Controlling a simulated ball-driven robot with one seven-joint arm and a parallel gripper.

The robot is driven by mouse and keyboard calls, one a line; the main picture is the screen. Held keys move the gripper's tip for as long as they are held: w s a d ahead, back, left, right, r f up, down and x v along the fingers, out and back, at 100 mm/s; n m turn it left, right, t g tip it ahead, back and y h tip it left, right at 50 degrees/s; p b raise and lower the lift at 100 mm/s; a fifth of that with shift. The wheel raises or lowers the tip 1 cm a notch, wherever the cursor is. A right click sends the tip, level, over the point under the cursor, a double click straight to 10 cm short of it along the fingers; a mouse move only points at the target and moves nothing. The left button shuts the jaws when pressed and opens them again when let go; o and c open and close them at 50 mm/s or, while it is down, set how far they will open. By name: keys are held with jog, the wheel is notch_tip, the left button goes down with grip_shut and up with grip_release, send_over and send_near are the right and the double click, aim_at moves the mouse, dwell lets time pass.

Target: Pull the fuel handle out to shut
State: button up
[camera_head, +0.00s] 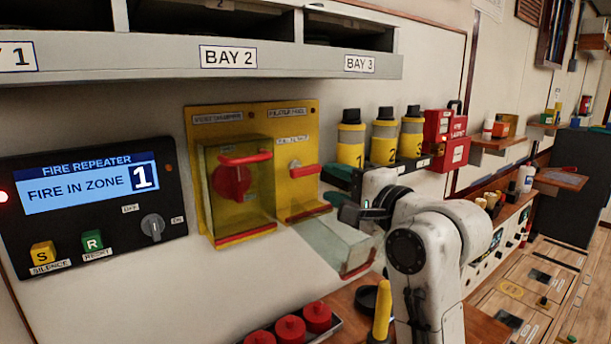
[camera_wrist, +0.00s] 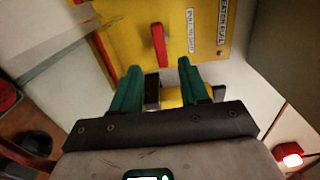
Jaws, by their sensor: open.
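The red fuel handle (camera_head: 305,171) is a bar on the right half of the yellow panel (camera_head: 257,112). In the wrist view the handle (camera_wrist: 159,45) lies just beyond and between my fingertips, below the "pull to shut" label (camera_wrist: 190,31). My gripper (camera_head: 332,186) is open, to the right of the handle in the head view; its teal fingers also show in the wrist view (camera_wrist: 158,68). The fingers appear apart from the handle, with nothing held. A clear cover (camera_head: 330,243) with a red edge sticks out below the handle, swung down.
A closed clear cover (camera_head: 245,205) on the panel's left half shields a red knob (camera_head: 231,181). Red round items (camera_head: 290,329) lie below. The fire repeater (camera_head: 90,205) is at left.

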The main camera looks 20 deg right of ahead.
aim_at(308, 172)
jog(key=p+x, duration=0.1)
jog(key=x, duration=0.8)
jog(key=shift+w, duration=0.2)
jog(key=shift+c, duration=0.3)
grip_shut()
